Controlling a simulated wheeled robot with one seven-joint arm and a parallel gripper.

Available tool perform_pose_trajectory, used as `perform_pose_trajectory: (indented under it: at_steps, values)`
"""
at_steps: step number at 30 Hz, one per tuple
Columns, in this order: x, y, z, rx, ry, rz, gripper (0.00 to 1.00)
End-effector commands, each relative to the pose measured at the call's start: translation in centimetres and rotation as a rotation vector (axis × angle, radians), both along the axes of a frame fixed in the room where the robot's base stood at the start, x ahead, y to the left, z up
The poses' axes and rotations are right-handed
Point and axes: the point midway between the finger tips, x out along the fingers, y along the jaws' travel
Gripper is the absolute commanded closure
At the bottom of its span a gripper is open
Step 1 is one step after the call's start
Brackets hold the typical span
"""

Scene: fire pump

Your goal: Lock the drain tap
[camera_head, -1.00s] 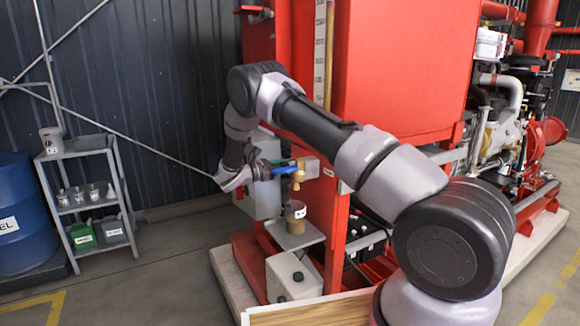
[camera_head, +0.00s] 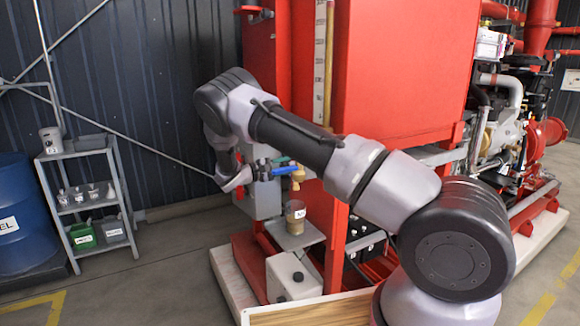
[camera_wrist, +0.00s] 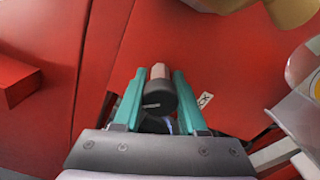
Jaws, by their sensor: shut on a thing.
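The brass drain tap (camera_head: 298,176) sticks out from the red stand in the head view. A brass part (camera_wrist: 294,10) is at the top right of the wrist view. My gripper (camera_wrist: 160,74) has teal fingers shut on a small lock-like thing (camera_wrist: 158,94), with a reddish body and a dark round end with a slit. In the head view my gripper (camera_head: 287,170) is close beside the tap's left side. I cannot tell whether the held thing touches the tap.
A labelled cup (camera_head: 295,216) stands below the tap on a small shelf (camera_head: 296,238). The red tank (camera_head: 400,75) rises close behind my arm. A grey rack (camera_head: 88,200) and blue drum (camera_head: 20,215) stand at the left.

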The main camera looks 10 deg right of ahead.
Motion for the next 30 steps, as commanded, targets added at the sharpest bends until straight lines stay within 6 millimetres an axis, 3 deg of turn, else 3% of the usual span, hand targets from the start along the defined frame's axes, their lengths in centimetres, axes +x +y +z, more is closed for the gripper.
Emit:
perform_pose_trajectory:
  at_steps: [15, 30]
  values:
    - [0.00, 0.13, -0.01, 0.138, -0.425, 0.002, 1.00]
    - [-0.03, 0.11, -0.08, 0.197, -0.603, 0.000, 1.00]
